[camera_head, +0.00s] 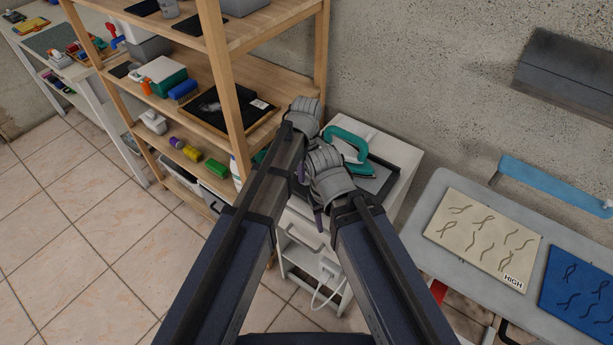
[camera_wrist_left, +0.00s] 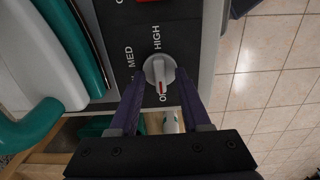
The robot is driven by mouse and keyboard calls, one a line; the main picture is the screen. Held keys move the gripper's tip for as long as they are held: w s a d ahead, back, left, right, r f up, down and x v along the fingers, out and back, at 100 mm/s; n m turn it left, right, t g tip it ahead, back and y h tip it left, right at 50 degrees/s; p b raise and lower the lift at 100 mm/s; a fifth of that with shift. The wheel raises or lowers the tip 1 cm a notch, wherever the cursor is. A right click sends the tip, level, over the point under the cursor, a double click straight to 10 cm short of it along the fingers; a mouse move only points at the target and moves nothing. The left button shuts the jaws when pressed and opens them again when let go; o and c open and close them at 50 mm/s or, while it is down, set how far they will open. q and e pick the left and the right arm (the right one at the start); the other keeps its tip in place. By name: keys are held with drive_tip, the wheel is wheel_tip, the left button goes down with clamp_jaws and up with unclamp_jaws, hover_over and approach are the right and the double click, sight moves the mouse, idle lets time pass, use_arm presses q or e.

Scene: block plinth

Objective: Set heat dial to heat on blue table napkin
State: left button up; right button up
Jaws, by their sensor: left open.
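The heat dial (camera_wrist_left: 160,70) is a grey knob on a black panel (camera_wrist_left: 150,15). Its red mark points down toward a label starting with "O", partly hidden; MED and HIGH are printed above it. My left gripper (camera_wrist_left: 160,77) is open, its purple fingers on either side of the dial; contact is unclear. In the head view, my left gripper (camera_head: 301,170) is at the teal-handled press (camera_head: 347,140), and the dial is hidden. My right gripper (camera_head: 318,220) is beside it, its jaws unclear. The blue table napkin (camera_head: 575,290) lies at the far right, cut off by the frame; no heat word shows on it.
A cream napkin (camera_head: 470,235) marked HIGH lies beside the blue one on a grey table (camera_head: 450,190). The press stands on a white cart (camera_head: 410,160). A wooden shelf (camera_head: 235,100) with several items stands close on the left. The tiled floor (camera_head: 80,240) is clear.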

use_arm(q)
clamp_jaws()
idle(0.4)
